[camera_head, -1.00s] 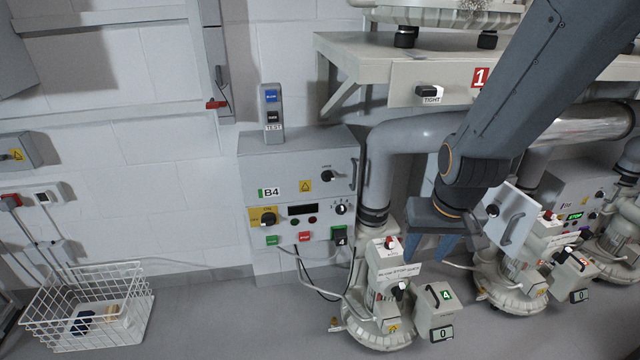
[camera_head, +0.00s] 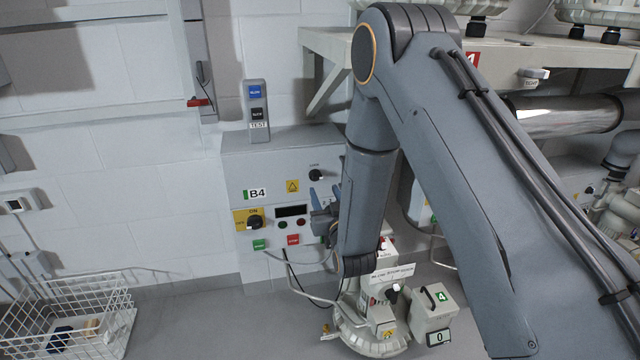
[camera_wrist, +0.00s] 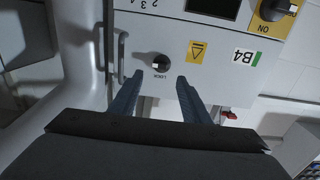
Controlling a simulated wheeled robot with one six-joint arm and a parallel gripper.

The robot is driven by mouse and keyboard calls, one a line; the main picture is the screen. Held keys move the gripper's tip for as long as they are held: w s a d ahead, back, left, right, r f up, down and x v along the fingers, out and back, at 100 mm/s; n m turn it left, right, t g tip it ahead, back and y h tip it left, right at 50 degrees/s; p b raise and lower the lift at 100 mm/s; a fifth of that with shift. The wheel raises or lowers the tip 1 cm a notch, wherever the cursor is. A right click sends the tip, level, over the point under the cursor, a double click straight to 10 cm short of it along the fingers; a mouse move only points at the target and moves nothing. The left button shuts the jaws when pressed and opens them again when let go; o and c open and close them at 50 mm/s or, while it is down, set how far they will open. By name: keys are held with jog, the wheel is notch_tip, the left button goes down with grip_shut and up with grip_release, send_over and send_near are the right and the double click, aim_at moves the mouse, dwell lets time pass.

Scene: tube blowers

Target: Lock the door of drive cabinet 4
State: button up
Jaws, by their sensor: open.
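Drive cabinet B4 (camera_head: 268,165) is on the wall, a pale grey box. Its upper door carries the B4 label, a yellow warning sticker and a black lock knob (camera_head: 316,175). The door looks flush with the cabinet. In the wrist view, which is upside down, the lock knob (camera_wrist: 158,62) has a pale mark, and the door handle (camera_wrist: 122,57) is beside it. My gripper (camera_head: 325,192) is open and empty in front of the door. In the wrist view its blue fingertips (camera_wrist: 160,76) straddle the knob's line, seemingly apart from it. My arm hides the door's right edge.
A yellow-backed ON/OFF switch (camera_head: 254,222), display and buttons are on the cabinet's lower panel. A test pendant (camera_head: 257,110) stands on top. Blower 4 (camera_head: 372,310) is on the floor below. A wire basket (camera_head: 70,315) stands left. A shelf (camera_head: 325,45) overhangs at upper right.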

aim_at(318, 178)
jog(key=x, duration=0.7)
jog(key=shift+w, duration=0.25)
jog(key=c, duration=1)
jog(key=shift+c, duration=0.2)
